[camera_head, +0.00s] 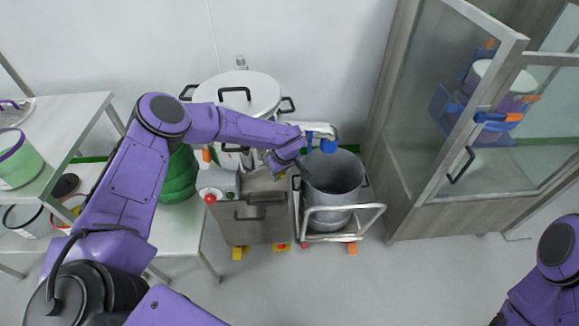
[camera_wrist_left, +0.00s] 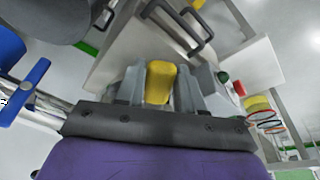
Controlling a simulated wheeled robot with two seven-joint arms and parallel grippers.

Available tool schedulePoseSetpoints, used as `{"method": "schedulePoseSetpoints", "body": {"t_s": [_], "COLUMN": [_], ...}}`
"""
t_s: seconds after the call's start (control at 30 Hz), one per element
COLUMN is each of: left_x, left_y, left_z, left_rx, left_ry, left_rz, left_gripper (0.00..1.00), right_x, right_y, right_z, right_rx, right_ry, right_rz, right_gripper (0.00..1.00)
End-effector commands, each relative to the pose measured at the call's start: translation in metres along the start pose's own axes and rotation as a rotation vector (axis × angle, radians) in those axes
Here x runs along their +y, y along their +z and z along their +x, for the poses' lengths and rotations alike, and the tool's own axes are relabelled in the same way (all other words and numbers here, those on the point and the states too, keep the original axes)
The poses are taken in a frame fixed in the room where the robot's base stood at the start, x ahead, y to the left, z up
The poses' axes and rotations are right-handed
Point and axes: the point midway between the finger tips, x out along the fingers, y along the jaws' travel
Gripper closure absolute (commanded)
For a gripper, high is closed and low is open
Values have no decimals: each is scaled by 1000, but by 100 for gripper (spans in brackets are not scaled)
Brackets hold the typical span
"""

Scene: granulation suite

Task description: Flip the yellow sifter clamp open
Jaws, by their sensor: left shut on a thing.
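The yellow sifter clamp (camera_wrist_left: 160,82) shows in the left wrist view as a rounded yellow piece between my two grey fingers. My left gripper (camera_wrist_left: 160,92) is shut on it, with a finger on each side. In the head view my left gripper (camera_head: 283,163) is at the sifter machine, between the grey cabinet and the steel drum. There the clamp is hidden by my gripper and wrist. Whether the clamp is flipped open cannot be told. My right gripper is out of view.
A blue-handled valve (camera_head: 328,146) sits just right of my left wrist, above an open steel drum (camera_head: 333,185) on a trolley. A lidded vessel (camera_head: 238,95) stands behind. A glass-door cabinet (camera_head: 450,90) is at the right. Open floor lies in front.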

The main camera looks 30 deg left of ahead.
Motion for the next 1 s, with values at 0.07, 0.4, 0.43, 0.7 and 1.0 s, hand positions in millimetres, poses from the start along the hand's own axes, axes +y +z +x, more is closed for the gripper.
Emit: {"method": "schedulePoseSetpoints", "body": {"t_s": [0.07,0.4,0.43,0.7,1.0], "left_x": [-4,-5,-5,-5,-4], "left_y": [-20,-24,-24,-24,-23], "left_z": [-9,-9,-9,-9,-9], "left_rx": [-16,-6,-6,-6,-6], "left_ry": [11,13,13,12,12], "left_rz": [-24,-23,-22,-21,-20], "left_gripper": [100,100,100,100,100], "right_x": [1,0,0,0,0], "right_y": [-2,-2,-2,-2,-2], "right_z": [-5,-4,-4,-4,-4], "right_rx": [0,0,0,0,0], "right_ry": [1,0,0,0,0], "right_rz": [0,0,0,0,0], "right_gripper": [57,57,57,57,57]}}
